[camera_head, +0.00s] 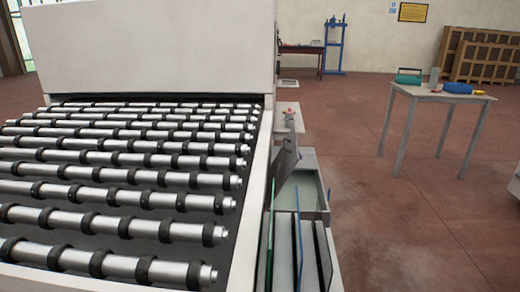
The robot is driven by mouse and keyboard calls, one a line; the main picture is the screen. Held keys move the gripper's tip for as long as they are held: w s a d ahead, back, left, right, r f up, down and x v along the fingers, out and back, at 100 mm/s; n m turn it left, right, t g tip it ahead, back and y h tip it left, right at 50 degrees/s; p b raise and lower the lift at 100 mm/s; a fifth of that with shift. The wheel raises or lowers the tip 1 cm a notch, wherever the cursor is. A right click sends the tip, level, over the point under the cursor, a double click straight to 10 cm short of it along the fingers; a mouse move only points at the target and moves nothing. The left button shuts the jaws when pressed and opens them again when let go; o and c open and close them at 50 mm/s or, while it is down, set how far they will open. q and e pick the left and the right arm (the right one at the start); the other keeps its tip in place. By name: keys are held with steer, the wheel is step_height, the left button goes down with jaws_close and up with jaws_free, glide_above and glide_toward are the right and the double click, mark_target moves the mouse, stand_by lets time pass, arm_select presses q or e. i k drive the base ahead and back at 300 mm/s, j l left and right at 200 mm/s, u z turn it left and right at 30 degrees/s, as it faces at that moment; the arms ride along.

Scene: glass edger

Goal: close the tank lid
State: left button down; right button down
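A pale grey tank (325,215) stands against the right side of the glass edger. Its top is open and the pale green inside shows. A grey tilted panel (284,163) stands at the tank's left edge; it may be the raised lid, but I cannot tell for sure. A small grey upright part (289,121) sits just above it. Neither of my grippers is in view.
The edger's roller bed (120,185) fills the left. Upright glass panes (299,240) stand in a rack in front of the tank. A table (440,93) with a green case (408,76) and a blue item (457,87) stands at right. The red-brown floor between is clear.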

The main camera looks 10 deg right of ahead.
mark_target(287, 159)
steer(key=i+l+u, duration=0.2)
steer(key=l+u, duration=0.2)
steer(key=i+l+u, duration=0.1)
steer(key=l+u, duration=0.25)
steer(key=l, duration=0.15)
steer(key=l+u, duration=0.4)
steer(key=i+l, duration=0.05)
steer(key=l, duration=0.05)
